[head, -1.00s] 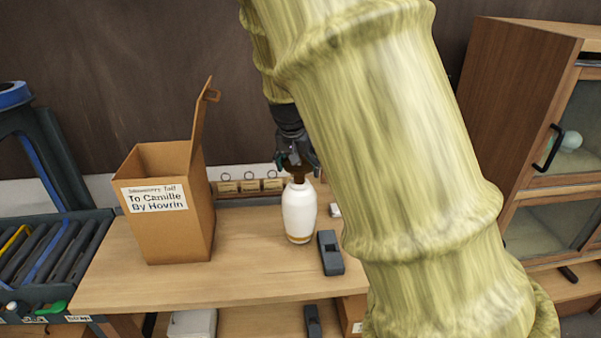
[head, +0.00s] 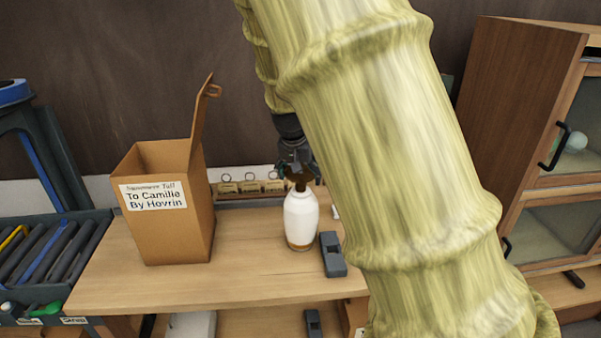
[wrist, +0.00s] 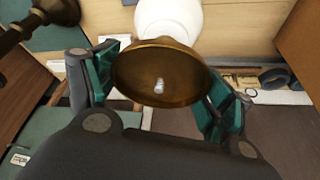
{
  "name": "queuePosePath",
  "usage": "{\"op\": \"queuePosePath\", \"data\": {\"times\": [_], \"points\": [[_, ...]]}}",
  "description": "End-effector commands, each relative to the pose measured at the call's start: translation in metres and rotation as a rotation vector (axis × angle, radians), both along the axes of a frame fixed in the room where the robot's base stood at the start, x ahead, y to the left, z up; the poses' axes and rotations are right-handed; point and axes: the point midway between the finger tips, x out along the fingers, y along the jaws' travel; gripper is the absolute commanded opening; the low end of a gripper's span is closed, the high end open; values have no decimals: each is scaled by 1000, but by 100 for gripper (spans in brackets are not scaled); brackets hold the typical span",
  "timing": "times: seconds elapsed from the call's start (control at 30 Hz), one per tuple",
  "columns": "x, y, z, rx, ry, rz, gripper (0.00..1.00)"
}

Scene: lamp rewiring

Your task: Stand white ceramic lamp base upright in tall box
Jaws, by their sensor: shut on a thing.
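The white ceramic lamp base (head: 301,217) is upright at the right part of the workbench, with a brown band at its foot and a brown neck on top. In the wrist view its brass-brown top fitting (wrist: 158,72) is between the fingers and its white body (wrist: 170,18) lies beyond. My gripper (head: 297,172) is shut on the lamp base at its neck, from above. In the wrist view my gripper (wrist: 160,88) has a green pad on each side of the fitting. The tall box (head: 165,215) stands open on the bench to the left, with a label and a raised flap.
A dark grey tool block (head: 332,254) lies just right of the lamp base. Small tagged items (head: 250,187) line the back of the bench. A wooden cabinet (head: 515,110) stands at right. Bare bench top lies between box and lamp base.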

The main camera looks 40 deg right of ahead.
Motion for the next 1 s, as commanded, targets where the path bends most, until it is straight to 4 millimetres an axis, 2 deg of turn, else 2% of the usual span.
{"op": "queuePosePath", "data": {"times": [0.17, 0.2, 0.3, 0.77, 1.0], "points": [[1, -1, 0, -2, -3, 0, 9], [0, 0, -2, 0, 0, 0, 85], [0, 0, -2, 0, 0, 0, 100], [0, 0, 2, 0, -1, 0, 100], [-6, 8, 24, -2, -3, 0, 100]]}}
